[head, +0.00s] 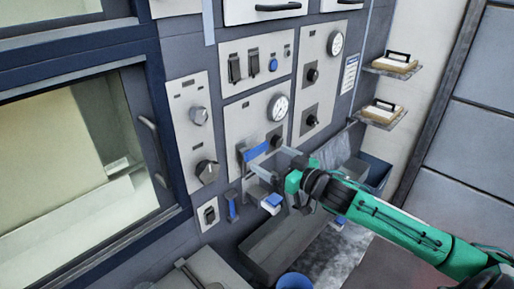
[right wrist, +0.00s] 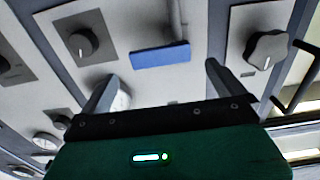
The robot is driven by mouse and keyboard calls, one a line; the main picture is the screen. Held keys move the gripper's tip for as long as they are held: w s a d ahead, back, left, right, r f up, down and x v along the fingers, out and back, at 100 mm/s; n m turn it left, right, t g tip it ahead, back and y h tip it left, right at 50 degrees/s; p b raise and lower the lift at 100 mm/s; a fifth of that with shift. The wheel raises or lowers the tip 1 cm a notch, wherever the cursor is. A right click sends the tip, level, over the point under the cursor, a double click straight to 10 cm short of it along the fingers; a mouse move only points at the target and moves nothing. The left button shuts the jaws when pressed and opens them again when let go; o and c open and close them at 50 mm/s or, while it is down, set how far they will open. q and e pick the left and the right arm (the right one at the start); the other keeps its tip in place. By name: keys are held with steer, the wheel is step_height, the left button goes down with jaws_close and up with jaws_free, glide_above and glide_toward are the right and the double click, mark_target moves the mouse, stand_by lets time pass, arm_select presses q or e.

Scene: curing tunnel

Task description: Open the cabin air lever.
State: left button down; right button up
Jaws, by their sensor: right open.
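A blue lever handle (head: 257,150) is on the light panel below a round gauge, at the middle of the head view. I take it to be the cabin air lever, but I can read no label. In the right wrist view the blue bar (right wrist: 160,54) lies crosswise ahead of my fingers, between their lines. My right gripper (head: 264,160) is open and close to the handle in the head view. Its two fingers (right wrist: 158,88) are spread in the right wrist view, with nothing between them. Contact with the handle cannot be told. My left gripper is not in view.
A smaller blue handle (head: 231,207) is low on the wall. Dark knobs (head: 207,171) and a gauge (head: 278,107) surround the lever. A framed window (head: 60,160) is at left, shelves with boxes (head: 391,65) at right. A grey trough (head: 285,240) lies below.

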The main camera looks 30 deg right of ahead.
mark_target(259, 151)
steer(key=p+x, duration=0.2)
steer(key=x, duration=0.3)
steer(key=shift+r, duration=0.1)
steer(key=shift+x, duration=0.9)
steer(key=shift+c, duration=0.2)
steer(key=c, duration=1.3)
